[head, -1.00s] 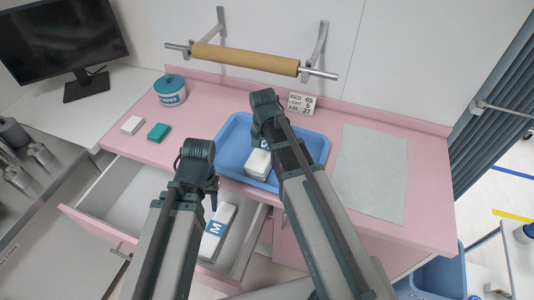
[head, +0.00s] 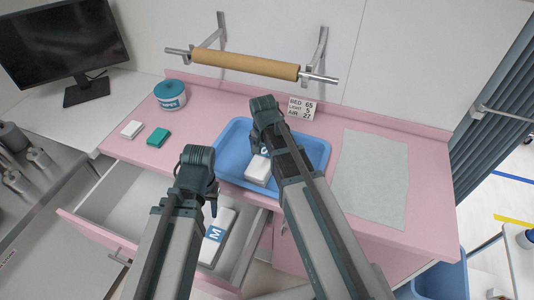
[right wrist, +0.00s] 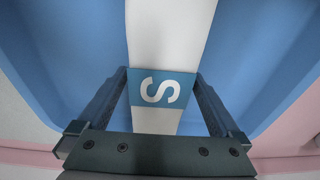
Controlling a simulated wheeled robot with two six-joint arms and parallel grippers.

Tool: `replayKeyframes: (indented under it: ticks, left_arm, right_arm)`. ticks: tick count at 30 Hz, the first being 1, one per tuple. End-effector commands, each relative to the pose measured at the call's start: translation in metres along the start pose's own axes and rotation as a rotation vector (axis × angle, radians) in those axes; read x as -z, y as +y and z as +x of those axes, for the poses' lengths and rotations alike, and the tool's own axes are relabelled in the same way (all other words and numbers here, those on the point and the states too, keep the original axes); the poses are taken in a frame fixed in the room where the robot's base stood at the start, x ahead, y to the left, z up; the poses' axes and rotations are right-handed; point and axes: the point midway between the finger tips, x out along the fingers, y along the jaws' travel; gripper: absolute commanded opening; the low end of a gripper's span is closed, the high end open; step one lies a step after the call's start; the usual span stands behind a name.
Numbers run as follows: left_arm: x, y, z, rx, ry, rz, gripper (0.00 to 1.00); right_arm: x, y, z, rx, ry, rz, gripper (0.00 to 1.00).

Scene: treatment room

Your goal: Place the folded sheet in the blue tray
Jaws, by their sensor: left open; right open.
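A white folded sheet (head: 258,172) with a blue band marked S lies in the blue tray (head: 228,139) on the pink counter. In the right wrist view, the folded sheet (right wrist: 170,35) passes between the fingers of my right gripper (right wrist: 161,75), which stand apart on either side of the S band. In the head view, my right gripper (head: 264,146) is over the tray and its arm hides part of the sheet. My left gripper (head: 212,203) is open and empty above the open drawer. A white folded sheet marked M (head: 217,232) lies in that drawer.
The open drawer (head: 100,222) juts out in front of the counter. A wipes tub (head: 171,96), a white box (head: 131,129) and a teal box (head: 158,137) stand left of the tray. A flat grey-green sheet (head: 372,180) lies to the right. A paper roll (head: 245,64) hangs behind.

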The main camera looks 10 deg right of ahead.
Motion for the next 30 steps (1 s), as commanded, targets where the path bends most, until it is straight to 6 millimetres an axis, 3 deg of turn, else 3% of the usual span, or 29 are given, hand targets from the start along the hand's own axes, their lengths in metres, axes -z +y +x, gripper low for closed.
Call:
replayKeyframes:
  ticks: [21,30]
  left_arm:
    - [-0.006,-0.009,-0.099,0.0,0.0,0.002,0.45]
    - [-0.007,-0.011,-0.118,0.0,0.0,0.001,0.45]
  right_arm:
    - [0.001,0.0,-0.1,0.0,0.0,0.0,1.0]
    - [0.0,0.0,-0.12,0.0,0.0,0.0,1.0]
